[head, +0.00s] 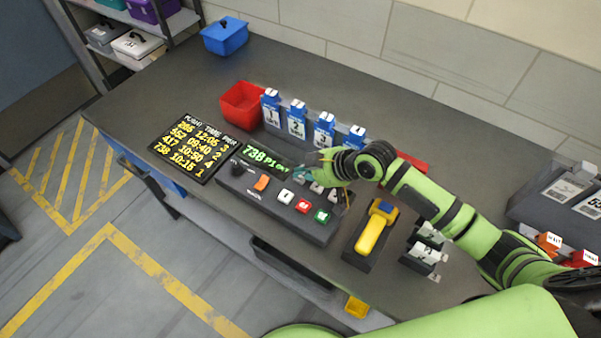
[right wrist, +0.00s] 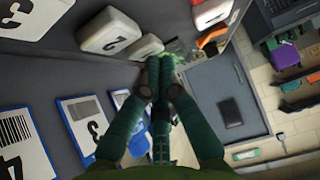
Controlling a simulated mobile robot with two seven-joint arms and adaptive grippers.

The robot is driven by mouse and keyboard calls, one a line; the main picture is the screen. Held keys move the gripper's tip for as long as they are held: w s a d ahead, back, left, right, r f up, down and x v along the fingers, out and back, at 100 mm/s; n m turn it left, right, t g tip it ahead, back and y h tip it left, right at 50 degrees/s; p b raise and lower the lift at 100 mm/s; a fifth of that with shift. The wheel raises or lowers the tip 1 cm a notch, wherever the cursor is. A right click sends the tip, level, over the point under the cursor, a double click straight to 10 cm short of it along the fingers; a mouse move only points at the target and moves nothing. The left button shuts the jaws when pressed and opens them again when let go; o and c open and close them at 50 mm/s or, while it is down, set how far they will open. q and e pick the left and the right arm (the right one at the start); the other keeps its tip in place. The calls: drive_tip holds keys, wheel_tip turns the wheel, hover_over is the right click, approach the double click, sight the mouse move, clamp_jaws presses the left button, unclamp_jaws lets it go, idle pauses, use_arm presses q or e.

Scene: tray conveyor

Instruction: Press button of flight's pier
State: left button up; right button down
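The grey control console (head: 275,208) stands on the table, its green display (head: 262,155) reading 738 and "Pier". White numbered buttons (head: 317,187) lie along its back part, partly hidden by my right gripper. A white button marked 2 (right wrist: 112,30) shows in the right wrist view, left of the fingertips. The flight board (head: 184,147) lists flight 738 at 10:15 with pier 1. My right gripper (head: 316,167) is over the console's back edge, its fingers together; they also show in the right wrist view (right wrist: 158,66). I cannot tell whether they touch a button. My left gripper is out of view.
Blue numbered holders (head: 297,120) stand behind the console, with a red bin (head: 242,105) beside them. A yellow scanner (head: 373,230) lies to the console's right. A blue box (head: 224,37) sits at the far left corner.

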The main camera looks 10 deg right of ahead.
drive_tip(key=shift+r, duration=0.45)
drive_tip(key=shift+p, duration=0.3)
wheel_tip(320, 180, up, 5)
drive_tip(key=p, duration=0.5)
drive_tip(key=shift+r, duration=0.1)
idle(0.4)
